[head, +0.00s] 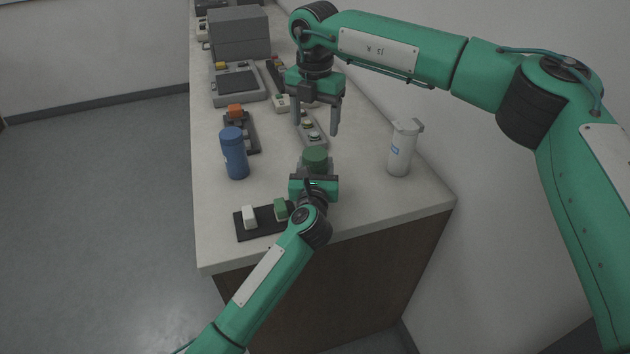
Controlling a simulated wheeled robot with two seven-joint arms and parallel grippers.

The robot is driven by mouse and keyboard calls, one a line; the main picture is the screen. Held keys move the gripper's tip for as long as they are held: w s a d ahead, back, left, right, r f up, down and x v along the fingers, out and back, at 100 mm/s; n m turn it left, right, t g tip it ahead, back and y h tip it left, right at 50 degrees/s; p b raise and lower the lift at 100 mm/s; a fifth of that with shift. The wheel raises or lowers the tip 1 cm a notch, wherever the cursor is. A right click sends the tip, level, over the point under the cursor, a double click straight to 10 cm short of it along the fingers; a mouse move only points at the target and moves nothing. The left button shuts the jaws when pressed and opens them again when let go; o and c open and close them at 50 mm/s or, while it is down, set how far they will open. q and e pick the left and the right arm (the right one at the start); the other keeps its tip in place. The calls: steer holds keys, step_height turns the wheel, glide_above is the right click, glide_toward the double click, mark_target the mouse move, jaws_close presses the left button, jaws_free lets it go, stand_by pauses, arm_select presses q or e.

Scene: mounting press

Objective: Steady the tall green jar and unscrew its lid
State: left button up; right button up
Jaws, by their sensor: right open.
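The tall green jar (315,160) stands near the front of the counter. Only its dark green lid and upper part show; the rest is hidden behind my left gripper. My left gripper (315,175) is right at the jar on its near side, pointing away from the camera. Its fingertips are hidden, so I cannot tell whether they clasp the jar. My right gripper (316,127) points down with its fingers spread and nothing between them. In the picture it is above and behind the jar's lid, apart from it.
On the counter (355,193), a blue jar (235,153) stands left and a white lidded container (401,148) right. A dark board with white and green blocks (249,217) lies at the front edge. Switch strips (240,132) and a grey machine (240,35) are behind.

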mark_target(315, 153)
arm_select(q)
jaws_close()
arm_select(e)
steer(key=m, duration=0.7)
steer(key=shift+a, duration=0.1)
steer(key=m, duration=0.6)
steer(key=shift+m, duration=0.3)
steer(key=shift+f, duration=4)
